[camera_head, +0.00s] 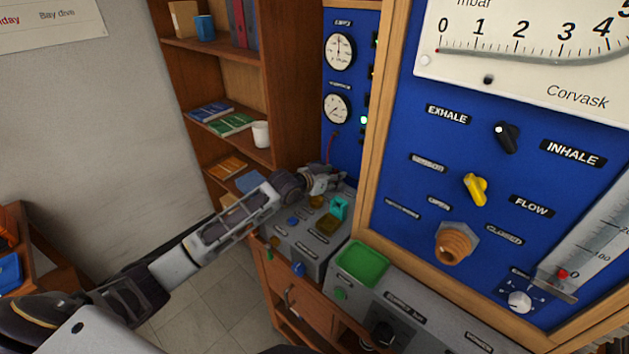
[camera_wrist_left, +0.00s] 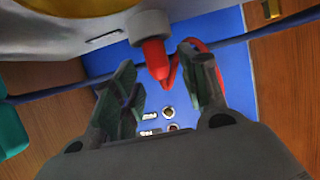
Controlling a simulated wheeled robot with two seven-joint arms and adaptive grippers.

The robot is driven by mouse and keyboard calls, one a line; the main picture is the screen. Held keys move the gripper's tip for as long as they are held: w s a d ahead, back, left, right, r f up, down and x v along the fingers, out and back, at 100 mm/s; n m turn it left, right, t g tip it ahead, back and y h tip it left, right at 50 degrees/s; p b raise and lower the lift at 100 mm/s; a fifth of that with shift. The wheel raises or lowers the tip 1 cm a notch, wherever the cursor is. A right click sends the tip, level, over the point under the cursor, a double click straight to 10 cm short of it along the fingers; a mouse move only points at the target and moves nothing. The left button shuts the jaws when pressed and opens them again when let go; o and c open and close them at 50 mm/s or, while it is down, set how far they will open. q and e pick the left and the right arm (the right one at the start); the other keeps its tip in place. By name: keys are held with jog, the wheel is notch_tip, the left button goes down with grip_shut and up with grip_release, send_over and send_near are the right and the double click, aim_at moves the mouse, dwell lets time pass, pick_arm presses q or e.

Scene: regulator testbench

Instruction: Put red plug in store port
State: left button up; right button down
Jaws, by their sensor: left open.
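In the left wrist view the red plug (camera_wrist_left: 154,57) sits with one end at a light grey round fitting (camera_wrist_left: 149,27), and a red cord (camera_wrist_left: 190,52) loops beside it. My left gripper (camera_wrist_left: 166,72) is open, with the plug between or just beyond its fingertips; I cannot tell whether they touch it. Two round metal ports (camera_wrist_left: 168,112) with small white labels show on the blue panel; the labels are too small to read. In the head view my left gripper (camera_head: 325,180) is by the blue gauge panel, below the red cord (camera_head: 331,146). My right gripper is out of view.
A grey console (camera_head: 310,235) with coloured knobs lies under my left forearm. A green tray (camera_head: 362,263) is on the console to the right. The wooden-framed blue panel (camera_head: 400,235) stands at the right, a bookshelf (camera_head: 215,70) behind. A dark cable (camera_wrist_left: 235,42) crosses behind the fingers.

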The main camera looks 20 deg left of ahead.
pick_arm(q)
jog(key=shift+b+v, duration=0.4)
jog(key=shift+v, duration=4.75)
